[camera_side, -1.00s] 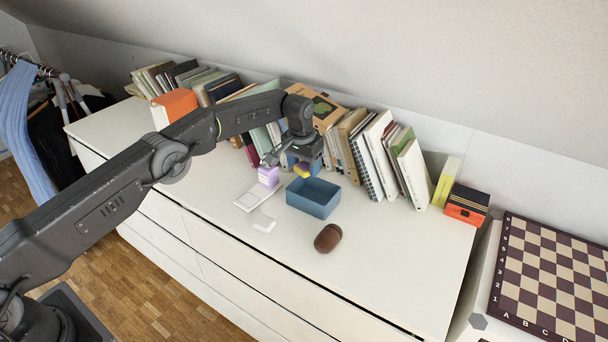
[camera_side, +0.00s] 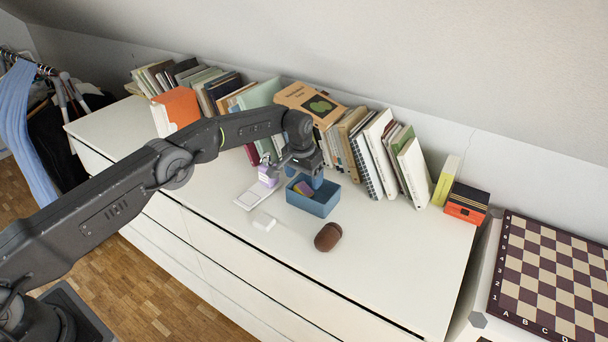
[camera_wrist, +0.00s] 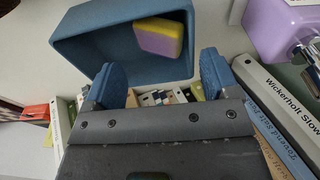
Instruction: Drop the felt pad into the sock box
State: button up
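The felt pad (camera_side: 303,188), a small yellow and purple block, is inside the blue sock box (camera_side: 312,208), near its back left. It also shows in the wrist view (camera_wrist: 160,38) within the box (camera_wrist: 105,48); I cannot tell whether it lies flat. My gripper (camera_side: 303,178) is over the back edge of the box. In the wrist view, its two blue fingers (camera_wrist: 162,82) are spread apart with nothing between them. The pad is apart from the fingers.
A purple object (camera_side: 267,178) stands left of the box, by a white flat item (camera_side: 249,197). A row of books (camera_side: 366,150) stands behind.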

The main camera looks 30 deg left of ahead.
jog(key=shift+o, duration=0.7)
jog(key=shift+r, duration=0.1)
